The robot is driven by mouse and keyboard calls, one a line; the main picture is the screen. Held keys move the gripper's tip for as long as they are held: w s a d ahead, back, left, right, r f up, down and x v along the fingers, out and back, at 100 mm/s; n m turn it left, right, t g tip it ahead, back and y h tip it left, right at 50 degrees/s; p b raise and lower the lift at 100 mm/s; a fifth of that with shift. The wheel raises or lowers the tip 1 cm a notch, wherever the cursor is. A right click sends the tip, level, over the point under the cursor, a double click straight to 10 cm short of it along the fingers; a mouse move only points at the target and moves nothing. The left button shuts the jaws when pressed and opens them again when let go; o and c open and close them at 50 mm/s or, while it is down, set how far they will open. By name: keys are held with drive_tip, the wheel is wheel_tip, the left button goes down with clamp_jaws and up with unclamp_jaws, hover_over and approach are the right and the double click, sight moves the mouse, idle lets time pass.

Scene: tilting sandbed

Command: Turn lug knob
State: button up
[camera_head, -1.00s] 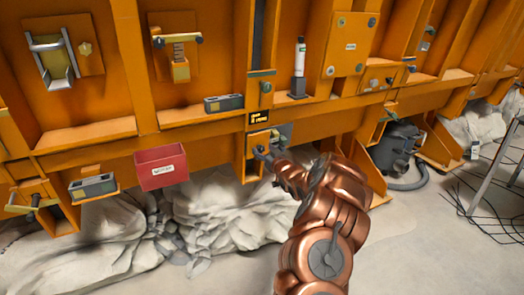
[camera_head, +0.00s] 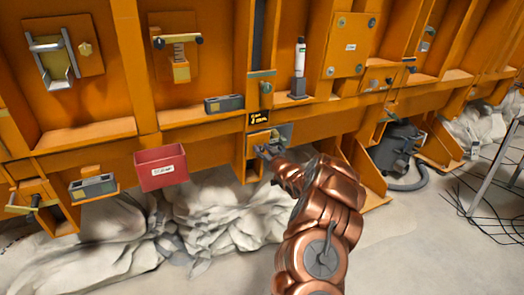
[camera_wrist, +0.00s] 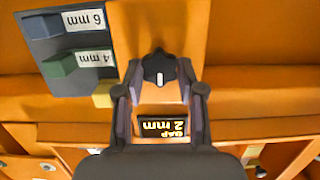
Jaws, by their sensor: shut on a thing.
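The lug knob (camera_wrist: 158,68) is dark and lobed, with a white line mark, and sits on an orange panel in the wrist view. My gripper (camera_wrist: 160,75) has one finger on each side of it and is shut on it. In the head view my gripper (camera_head: 266,150) reaches the panel below the small display, and the knob is hidden there. The display (camera_wrist: 162,127) shows upside down in the wrist view and reads "GAP 2 mm". It also shows in the head view (camera_head: 259,117).
A grey plate (camera_wrist: 35,50) beside the knob carries blue-grey, green and yellow blocks, with 6 mm and 4 mm labels. A red bin (camera_head: 161,167) hangs left of my gripper. Draped pale cloth-like material (camera_head: 225,215) lies below. A grey vacuum-like machine (camera_head: 397,150) stands right.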

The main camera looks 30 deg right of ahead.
drive_tip(key=shift+c, duration=1.4)
drive_tip(key=shift+f+n+b, duration=0.1)
drive_tip(key=shift+n+b, duration=0.2)
drive_tip(key=shift+b, duration=0.05)
drive_tip(key=n+b, duration=0.1)
drive_tip(key=n+h+b, duration=0.1)
drive_tip(key=shift+a+f+b, duration=0.2)
drive_tip(key=shift+b, duration=0.1)
drive_tip(key=shift+w+f+n+t+h+b, duration=0.2)
drive_tip(key=shift+n+t+b, duration=0.4)
drive_tip(key=shift+n+b, duration=3.55)
drive_tip(key=shift+s+f+n+t+h+b, duration=0.1)
drive_tip(key=shift+f+n+t+b, duration=0.35)
drive_tip(key=shift+n+b, duration=3.75)
drive_tip(key=shift+w+f+n+t+h+b, duration=0.1)
drive_tip(key=shift+n+t+b, duration=0.65)
drive_tip(key=shift+n+b, duration=3.4)
drive_tip(key=n+p, duration=0.2)
drive_tip(key=shift+n, duration=0.3)
